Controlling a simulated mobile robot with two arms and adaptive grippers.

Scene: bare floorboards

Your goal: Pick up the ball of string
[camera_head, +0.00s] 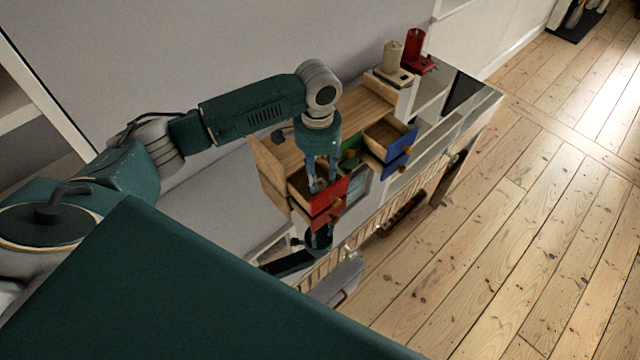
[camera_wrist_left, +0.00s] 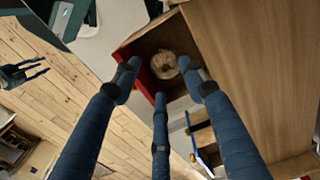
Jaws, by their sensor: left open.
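The ball of string (camera_wrist_left: 163,63) is a pale, round bundle inside an open drawer, between the fingertips as seen in the left wrist view. The red-fronted drawer (camera_head: 333,189) is pulled out of a small wooden cabinet (camera_head: 282,152); its red wall (camera_wrist_left: 143,80) also shows in the left wrist view. My left gripper (camera_head: 318,186) points down over this drawer. Its three blue fingers (camera_wrist_left: 160,85) are spread and empty. The ball cannot be made out in the head view. A small dark gripper, seemingly my right one (camera_wrist_left: 28,74), shows over the floor, apart from the drawer.
An open blue-fronted drawer (camera_head: 401,146) juts out to the right, close to the left gripper. A cream object (camera_head: 393,64) and a red object (camera_head: 413,48) stand behind. The cabinet stands on a white unit (camera_head: 440,127). Bare floorboards (camera_head: 530,230) lie clear to the right.

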